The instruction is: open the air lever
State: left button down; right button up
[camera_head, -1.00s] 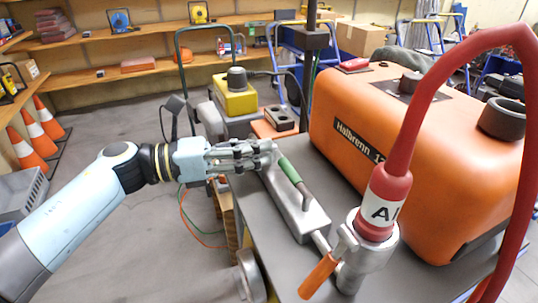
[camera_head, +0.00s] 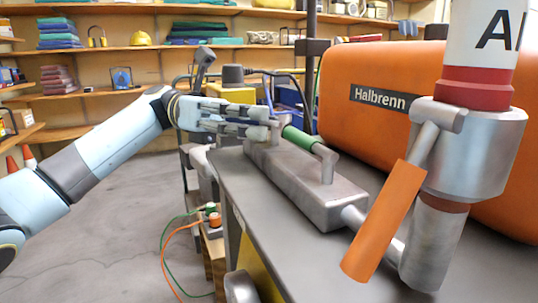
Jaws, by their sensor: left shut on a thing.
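A lever with a green grip (camera_head: 299,140) sits on a long grey metal block (camera_head: 305,188) on the bench. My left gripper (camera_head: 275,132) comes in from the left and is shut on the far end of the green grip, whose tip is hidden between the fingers. An orange-handled lever (camera_head: 383,222) hangs slanted down to the left on a silver pipe fitting (camera_head: 465,150) at the right, apart from my gripper. A white label on the hose above it shows "AI", cut off by the frame. My right gripper is not in view.
A big orange tank (camera_head: 372,122) marked "Halbrenn" stands behind the fittings. The grey bench top (camera_head: 290,255) is clear in front of the block. Green and orange cables (camera_head: 168,255) hang beside the bench at the left. Shelves (camera_head: 100,95) line the back wall.

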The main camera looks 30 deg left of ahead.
pick_arm(q)
jog(key=shift+w+f+m+g+b, duration=0.1)
jog(key=shift+m+g+b, duration=0.4)
jog(key=shift+g+b, duration=0.3)
jog(key=c, duration=1.3)
grip_release()
jog(key=shift+d, duration=0.1)
jog(key=a, duration=0.4)
jog(key=w+a, duration=0.1)
jog(key=a, duration=0.7)
jog(key=shift+w+a, duration=0.1)
jog(key=shift+w, duration=0.25)
